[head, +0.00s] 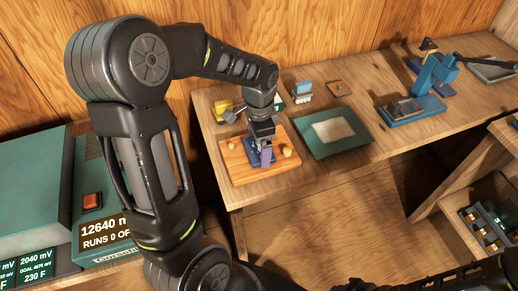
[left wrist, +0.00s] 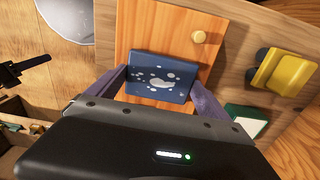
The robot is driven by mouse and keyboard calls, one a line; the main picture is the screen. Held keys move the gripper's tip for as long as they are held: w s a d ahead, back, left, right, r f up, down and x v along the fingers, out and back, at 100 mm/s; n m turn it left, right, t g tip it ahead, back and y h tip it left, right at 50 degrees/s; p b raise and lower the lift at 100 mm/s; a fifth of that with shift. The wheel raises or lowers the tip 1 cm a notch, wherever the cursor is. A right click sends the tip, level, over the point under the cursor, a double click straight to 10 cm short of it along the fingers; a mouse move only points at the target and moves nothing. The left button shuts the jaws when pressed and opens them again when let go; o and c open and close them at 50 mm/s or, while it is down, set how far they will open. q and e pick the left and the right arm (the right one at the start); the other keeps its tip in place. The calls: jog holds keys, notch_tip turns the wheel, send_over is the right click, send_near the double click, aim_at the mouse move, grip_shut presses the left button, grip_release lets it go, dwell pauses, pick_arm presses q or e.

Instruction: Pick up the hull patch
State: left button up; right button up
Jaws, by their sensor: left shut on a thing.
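The hull patch appears to be the dark blue square plate with pale speckles (left wrist: 160,78). In the left wrist view it sits between the two purple-grey fingers of my left gripper (left wrist: 160,92), which is shut on it. In the head view the blue plate (head: 250,157) shows around my left gripper (head: 265,160), over the orange wooden board (head: 235,175). The fingers hide part of the plate there. I cannot tell whether the plate touches the board. My right gripper does not show clearly in either view.
Two round wooden knobs stand on the board, one left (head: 237,154) and one right (head: 287,150). A yellow object (head: 224,105) stands behind it. A green mat with a pale sheet (head: 312,148) lies to the right, and a blue device (head: 432,80) stands farther right.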

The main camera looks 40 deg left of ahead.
aim_at(259, 148)
pick_arm(q)
jog(key=shift+r, duration=0.1)
jog(key=shift+c, duration=0.4)
jog(key=shift+w+r, duration=0.1)
jog(key=shift+r, duration=0.2)
notch_tip(259, 148, up, 9)
jog(key=b, duration=0.1)
jog(key=shift+r, duration=0.15)
dwell(0.4)
